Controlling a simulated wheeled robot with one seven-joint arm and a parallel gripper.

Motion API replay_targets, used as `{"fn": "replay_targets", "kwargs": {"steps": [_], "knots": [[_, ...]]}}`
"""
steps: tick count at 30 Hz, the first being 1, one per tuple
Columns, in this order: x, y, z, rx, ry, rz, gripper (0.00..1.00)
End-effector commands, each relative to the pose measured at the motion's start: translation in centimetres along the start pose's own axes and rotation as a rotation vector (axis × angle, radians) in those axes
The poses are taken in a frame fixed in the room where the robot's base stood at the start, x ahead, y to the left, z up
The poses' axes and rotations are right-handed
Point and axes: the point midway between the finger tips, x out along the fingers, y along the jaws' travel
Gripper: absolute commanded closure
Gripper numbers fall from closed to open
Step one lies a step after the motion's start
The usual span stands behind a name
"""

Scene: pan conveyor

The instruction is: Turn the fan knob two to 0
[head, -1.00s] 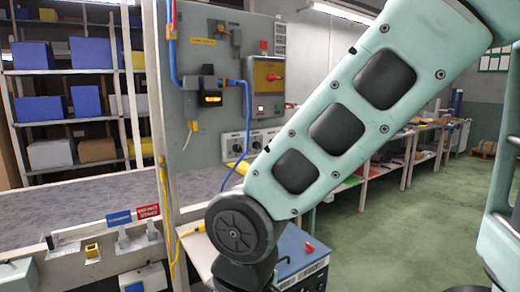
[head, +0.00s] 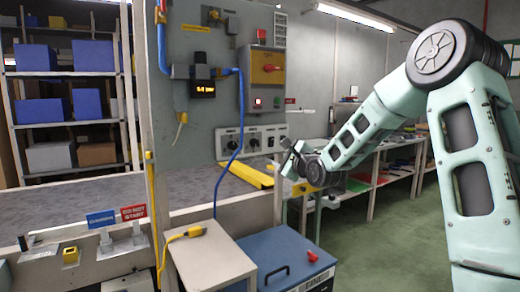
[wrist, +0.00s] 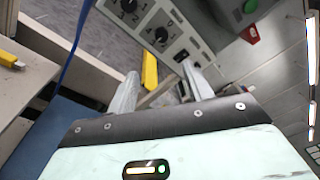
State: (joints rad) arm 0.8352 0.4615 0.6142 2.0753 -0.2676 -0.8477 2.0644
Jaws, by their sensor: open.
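A pale panel strip (head: 245,153) low on the grey board carries a row of dials. The middle black knob (head: 253,142), likely fan knob two, also shows in the wrist view (wrist: 161,34). Another black knob (head: 232,146) is left of it, also visible in the wrist view (wrist: 130,5). My gripper (head: 290,150) is right of the strip, apart from the knobs. In the wrist view my gripper (wrist: 158,75) is open and empty, its fingers below the middle knob.
A yellow bar (head: 248,175) lies under the panel. A red rotary switch (head: 271,68) on a yellow plate is above. A blue cabinet (head: 285,262) and a small table (head: 212,258) stand below.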

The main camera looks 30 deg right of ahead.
Motion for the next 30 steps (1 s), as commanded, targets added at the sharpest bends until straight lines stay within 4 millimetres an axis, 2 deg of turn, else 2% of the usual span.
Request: {"fn": "replay_targets", "kwargs": {"steps": [5, 21, 30], "knots": [[1.5, -0.3, -0.1, 0.016, -0.003, -0.011, 0.49], [12.2, -0.3, 0.0, 0.013, -0.003, -0.008, 0.49], [16.4, -0.4, -0.1, 0.011, -0.002, -0.008, 0.49]]}}
